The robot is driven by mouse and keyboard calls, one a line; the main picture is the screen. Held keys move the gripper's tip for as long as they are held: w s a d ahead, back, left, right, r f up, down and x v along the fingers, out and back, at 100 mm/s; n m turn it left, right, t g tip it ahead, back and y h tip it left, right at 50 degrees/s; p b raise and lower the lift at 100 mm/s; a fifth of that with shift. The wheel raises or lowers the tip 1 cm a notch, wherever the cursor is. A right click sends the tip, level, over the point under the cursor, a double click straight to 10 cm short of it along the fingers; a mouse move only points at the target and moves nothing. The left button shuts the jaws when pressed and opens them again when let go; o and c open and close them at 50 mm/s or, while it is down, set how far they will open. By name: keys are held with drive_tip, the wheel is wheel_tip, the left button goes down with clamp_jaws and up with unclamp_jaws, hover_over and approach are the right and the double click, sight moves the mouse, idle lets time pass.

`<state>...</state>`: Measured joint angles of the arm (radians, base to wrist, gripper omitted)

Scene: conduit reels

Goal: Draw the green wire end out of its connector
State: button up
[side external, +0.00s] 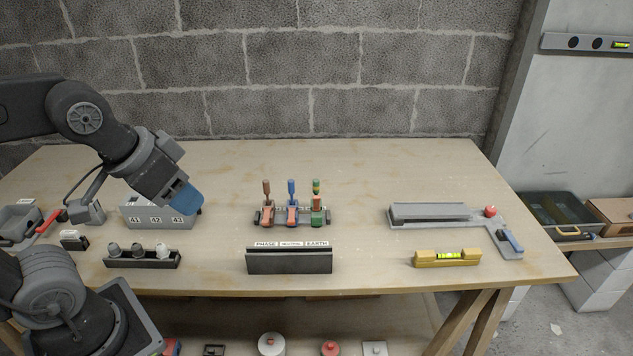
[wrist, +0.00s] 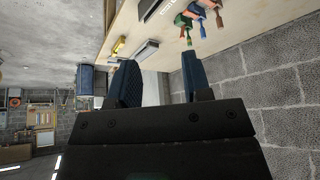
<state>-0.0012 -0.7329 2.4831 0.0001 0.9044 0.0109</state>
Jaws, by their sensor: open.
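The row also shows in the wrist view, with the green wire end (wrist: 188,40) nearest the gripper. My gripper (side external: 188,199) has blue fingers and hangs well to the left of the row, above the table. In the wrist view its fingers (wrist: 160,85) are apart with nothing between them.
A holder labelled PHASE, NEUTRAL, EARTH (side external: 289,261) stands in front of the row. A yellow level (side external: 447,257) and a grey channel fixture (side external: 430,214) lie right. Table between is clear.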

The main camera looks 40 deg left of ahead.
drive_tip(key=w+a+r+m+g, duration=0.15)
drive_tip(key=w+r, duration=0.25)
drive_tip(key=w, duration=0.6)
drive_tip(key=m+g, duration=0.4)
drive_tip(key=m, duration=0.3)
hover_over(316, 180)
wheel_tip(316, 180, down, 15)
drive_tip(key=shift+s+r, duration=0.1)
drive_tip(key=shift+r, duration=0.05)
drive_tip(key=shift+f, duration=4.7)
